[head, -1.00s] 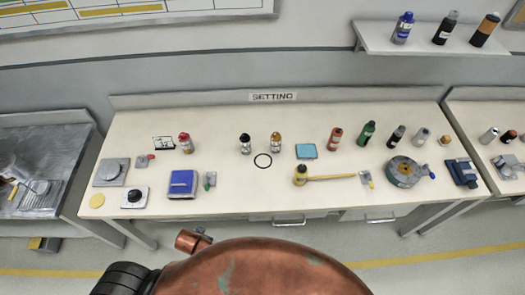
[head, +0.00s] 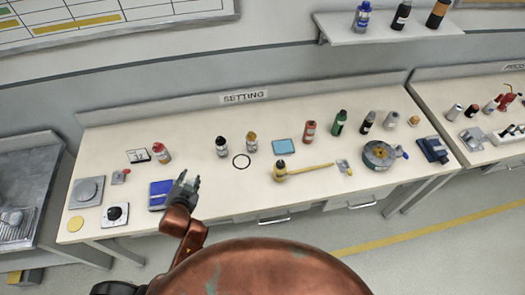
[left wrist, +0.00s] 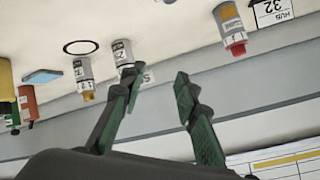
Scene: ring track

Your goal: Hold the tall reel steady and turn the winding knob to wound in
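A round grey-green reel with a yellowish centre (head: 378,154) sits on the right part of the setting bench. A small blue knob (head: 404,155) sticks out at its right side. I cannot tell whether it is the tall reel. My right gripper is not in view.
Bottles stand along the back, among them a red one (head: 310,132) and a green one (head: 339,122). A yellow-headed mallet (head: 281,172) lies left of the reel. A blue block (head: 433,149) is right of it. A blue box (head: 160,194) lies near my left gripper.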

